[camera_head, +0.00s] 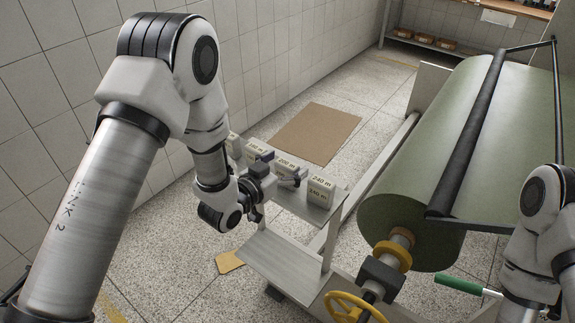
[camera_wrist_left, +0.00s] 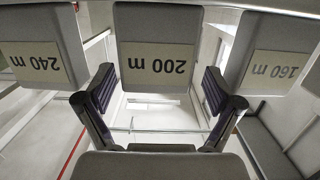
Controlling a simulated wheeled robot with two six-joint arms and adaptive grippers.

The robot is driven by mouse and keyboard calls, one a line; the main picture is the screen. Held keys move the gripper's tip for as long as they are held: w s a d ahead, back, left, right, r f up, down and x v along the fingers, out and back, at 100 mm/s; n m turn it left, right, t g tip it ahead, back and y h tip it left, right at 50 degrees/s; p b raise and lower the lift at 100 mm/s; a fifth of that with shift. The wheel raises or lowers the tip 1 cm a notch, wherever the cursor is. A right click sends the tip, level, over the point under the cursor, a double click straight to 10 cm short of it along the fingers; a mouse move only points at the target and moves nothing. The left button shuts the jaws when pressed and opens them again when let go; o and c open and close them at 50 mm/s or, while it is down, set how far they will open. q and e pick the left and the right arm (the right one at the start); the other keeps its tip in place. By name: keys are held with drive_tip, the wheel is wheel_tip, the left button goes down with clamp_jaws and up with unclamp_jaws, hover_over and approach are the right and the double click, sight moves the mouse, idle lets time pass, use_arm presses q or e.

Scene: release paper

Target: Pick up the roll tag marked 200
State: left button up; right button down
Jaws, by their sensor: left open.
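The roll tag marked 200 (camera_head: 287,162) is a pale block in a row on a small shelf, between the tag marked 160 (camera_head: 256,148) and the tag marked 240 (camera_head: 321,184). In the left wrist view, the 200 tag (camera_wrist_left: 156,32) is upside down and centred. My left gripper (camera_head: 284,170) is open at the 200 tag. In the wrist view its fingers (camera_wrist_left: 158,88) stand apart on either side of the tag's lower edge; I cannot tell whether they touch it. My right arm shows at the right edge, but its gripper is out of frame.
The 240 tag (camera_wrist_left: 42,55) and 160 tag (camera_wrist_left: 272,65) flank the fingers closely. A large green roll (camera_head: 450,150) with a dark bar stands to the right. A yellow handwheel (camera_head: 352,308) is below. A brown sheet (camera_head: 316,132) lies on the floor behind.

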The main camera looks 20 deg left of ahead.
use_arm(q)
drive_tip(key=shift+s+d+r, duration=0.2)
drive_tip(key=shift+c, duration=0.3)
drive_tip(key=shift+w+f, duration=0.15)
drive_tip(key=shift+w, duration=0.05)
drive_tip(key=c, duration=1.2)
drive_tip(key=shift+s, duration=0.1)
